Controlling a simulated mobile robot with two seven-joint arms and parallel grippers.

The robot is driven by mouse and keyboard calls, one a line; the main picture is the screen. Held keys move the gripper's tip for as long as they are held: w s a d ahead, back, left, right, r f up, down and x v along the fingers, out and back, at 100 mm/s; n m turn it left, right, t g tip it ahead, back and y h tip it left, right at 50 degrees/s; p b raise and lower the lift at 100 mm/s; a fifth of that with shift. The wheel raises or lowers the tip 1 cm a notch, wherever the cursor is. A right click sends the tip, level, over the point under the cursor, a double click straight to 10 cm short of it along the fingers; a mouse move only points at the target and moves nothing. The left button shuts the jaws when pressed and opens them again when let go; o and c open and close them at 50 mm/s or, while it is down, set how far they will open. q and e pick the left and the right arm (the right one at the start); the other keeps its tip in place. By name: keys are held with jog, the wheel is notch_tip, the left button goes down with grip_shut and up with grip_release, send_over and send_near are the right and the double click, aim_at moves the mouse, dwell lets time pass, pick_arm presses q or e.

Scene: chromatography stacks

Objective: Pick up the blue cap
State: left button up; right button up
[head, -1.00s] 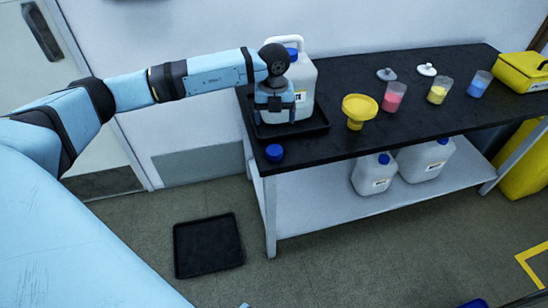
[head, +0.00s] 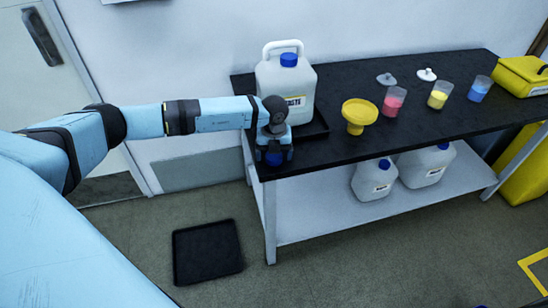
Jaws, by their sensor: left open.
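The loose blue cap (head: 274,158) lies at the front left corner of the black bench top, partly hidden by my left gripper. My left gripper (head: 274,160) points down over the cap, with its open fingers at either side of it. I cannot tell whether the fingers touch the cap. My right gripper is not in view.
A white jug (head: 271,79) with its own blue cap (head: 289,59) stands on a black tray (head: 316,125) just behind my gripper. A yellow funnel (head: 359,113) and several beakers stand to the right. Two jugs stand on the lower shelf (head: 320,208). Another tray (head: 207,252) lies on the floor.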

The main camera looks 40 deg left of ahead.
pick_arm(q)
jog(key=shift+f, duration=0.25)
jog(key=c, duration=1)
jog(key=shift+r, duration=0.15)
